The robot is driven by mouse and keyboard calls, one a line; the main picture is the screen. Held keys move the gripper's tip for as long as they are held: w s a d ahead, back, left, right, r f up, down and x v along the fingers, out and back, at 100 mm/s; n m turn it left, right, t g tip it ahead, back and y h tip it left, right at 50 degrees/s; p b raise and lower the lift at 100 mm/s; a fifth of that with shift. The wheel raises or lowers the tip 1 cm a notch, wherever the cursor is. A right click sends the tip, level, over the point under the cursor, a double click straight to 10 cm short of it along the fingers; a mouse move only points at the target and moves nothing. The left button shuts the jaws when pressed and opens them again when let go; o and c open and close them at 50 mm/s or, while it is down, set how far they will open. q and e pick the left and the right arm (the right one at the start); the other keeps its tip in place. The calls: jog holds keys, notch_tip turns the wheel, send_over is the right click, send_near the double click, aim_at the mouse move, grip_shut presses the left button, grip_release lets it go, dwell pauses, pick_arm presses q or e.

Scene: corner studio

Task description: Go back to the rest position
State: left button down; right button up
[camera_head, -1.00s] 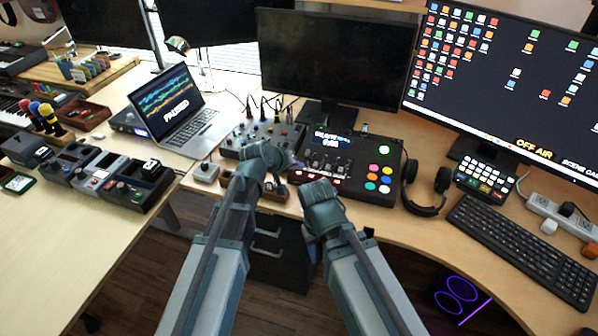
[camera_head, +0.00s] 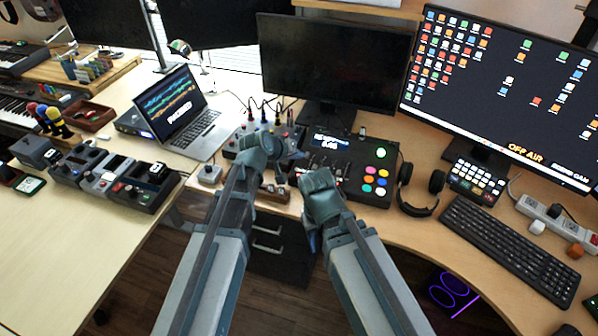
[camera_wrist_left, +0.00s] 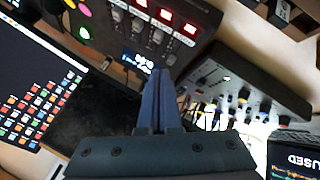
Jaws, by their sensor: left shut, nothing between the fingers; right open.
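My left gripper (camera_head: 284,173) is over the front edge of the desk, beside the mixer and streaming controller. In the left wrist view its two blue-grey fingers (camera_wrist_left: 161,98) lie together, with nothing between them. My right gripper (camera_head: 311,240) is lower and in front of the desk edge. Its fingers are mostly hidden behind my right wrist and hold nothing that I can see. Both arms reach forward from the bottom of the head view, side by side and apart.
The black streaming controller (camera_head: 374,180) and mixer (camera_head: 242,144) sit close beyond my grippers. The headphones (camera_head: 405,207), keyboard (camera_head: 513,249) and laptop (camera_head: 172,108) stand to either side. A dark drawer unit (camera_head: 283,262) is below. Open floor shows between the desk sections.

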dwell(0.3)
pick_arm(q)
jog(key=s+a+m+g+y+p, duration=0.2)
jog(key=s+g+y+p, duration=0.1)
jog(key=s, duration=1)
jog(key=s+a+m+g+y+p, duration=0.3)
jog(key=s+g, duration=0.1)
jog(key=s, duration=0.8)
jog(key=shift+s+a+f+m+g+y, duration=0.3)
jog(key=shift+s+f+g+y, duration=0.05)
jog(key=shift+g+y, duration=0.05)
